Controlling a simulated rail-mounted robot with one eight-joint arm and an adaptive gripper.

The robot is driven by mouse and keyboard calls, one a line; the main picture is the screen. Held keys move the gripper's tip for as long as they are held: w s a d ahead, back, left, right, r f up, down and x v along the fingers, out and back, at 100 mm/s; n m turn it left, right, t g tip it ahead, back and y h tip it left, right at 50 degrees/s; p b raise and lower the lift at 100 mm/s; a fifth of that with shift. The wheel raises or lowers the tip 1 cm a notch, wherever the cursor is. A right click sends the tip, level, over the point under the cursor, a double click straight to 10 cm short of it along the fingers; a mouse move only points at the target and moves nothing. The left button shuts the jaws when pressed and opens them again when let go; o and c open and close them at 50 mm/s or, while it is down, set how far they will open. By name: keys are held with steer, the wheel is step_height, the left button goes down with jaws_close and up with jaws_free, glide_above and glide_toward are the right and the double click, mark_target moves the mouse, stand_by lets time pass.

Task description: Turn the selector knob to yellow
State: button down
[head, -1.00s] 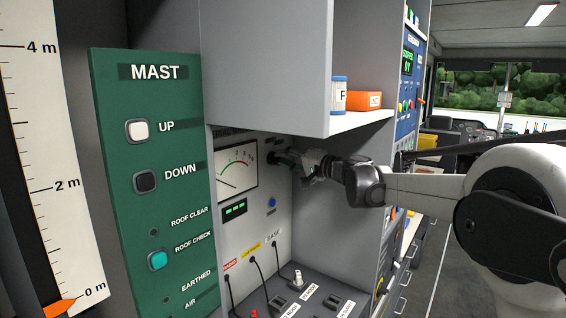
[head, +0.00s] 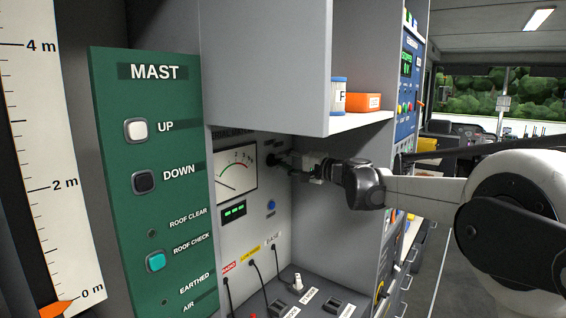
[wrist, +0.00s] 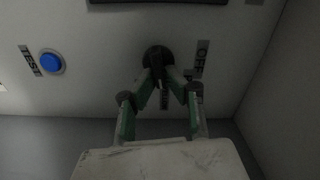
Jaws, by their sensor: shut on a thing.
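The selector knob (wrist: 156,60) is a round black knob on the pale panel. In the head view the knob (head: 272,160) sits right of the meter, low under the overhead cabinet. My gripper (wrist: 160,82) is shut on the knob, with one green-padded finger on each side of its black grip. In the head view my gripper (head: 289,161) reaches in from the right. Beside the knob in the wrist view is an OFF label (wrist: 202,58), with other labels partly hidden by the fingers. I cannot read which position the knob points to.
A blue TEST button (wrist: 51,62) is left of the knob in the wrist view. The meter (head: 236,172) is left of the knob in the head view. A shelf (head: 362,122) overhangs my arm. A side wall stands close on the right. Cables and a toggle (head: 297,282) are below.

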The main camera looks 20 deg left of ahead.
steer(key=c, duration=1.8)
jaws_free()
steer(key=v, duration=1.2)
steer(key=shift+d, duration=0.1)
steer(key=s+d+f+h, duration=0.5)
steer(key=s+d+f, duration=0.2)
steer(key=s+d, duration=0.5)
steer(key=s+d+f+n+t+h+b, duration=0.1)
steer(key=s+d+f+h, duration=0.5)
steer(key=s+d, duration=0.6)
steer(key=s+d+f+h+b, duration=0.1)
steer(key=s+d+f+h, duration=0.5)
steer(key=s+d+f, duration=0.4)
steer(key=shift+s+d+n+t, duration=0.1)
steer(key=shift+s+d, duration=0.4)
steer(key=shift+s, duration=0.65)
steer(key=shift+s+d+n+t, duration=0.1)
steer(key=shift+s+d, duration=0.35)
steer(key=shift+s, duration=0.65)
steer(key=shift+s+d+n+t, duration=0.1)
steer(key=shift+s+d, duration=0.4)
steer(key=shift+s, duration=0.65)
